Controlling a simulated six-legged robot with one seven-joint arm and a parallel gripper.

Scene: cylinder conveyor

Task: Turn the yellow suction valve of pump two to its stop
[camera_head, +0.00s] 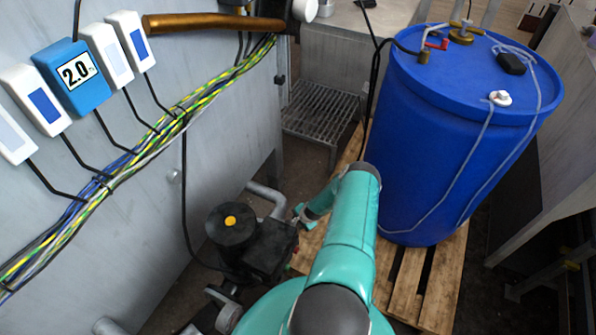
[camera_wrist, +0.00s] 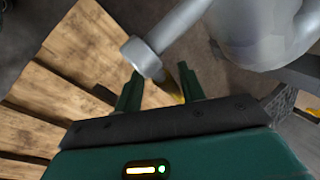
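My gripper (camera_wrist: 160,88) is open in the wrist view, with its two dark green fingers apart. A yellow piece (camera_wrist: 176,92), probably the valve handle, shows between the fingers, closer to the right one. It is partly hidden behind a grey pipe with a flanged end (camera_wrist: 142,57), and I cannot tell whether a finger touches it. In the head view a black pump (camera_head: 258,248) with a yellow cap on top stands on the floor left of my arm. My gripper (camera_head: 303,214) is beside this pump's right side, small and partly hidden by my arm. The valve cannot be made out there.
A large blue drum (camera_head: 450,150) stands on a wooden pallet (camera_head: 410,285) to the right of my arm. A grey wall (camera_head: 150,215) with cables and sensor boxes, one blue box (camera_head: 72,78) reading 2.0, is at left. A metal grate step (camera_head: 320,112) is behind.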

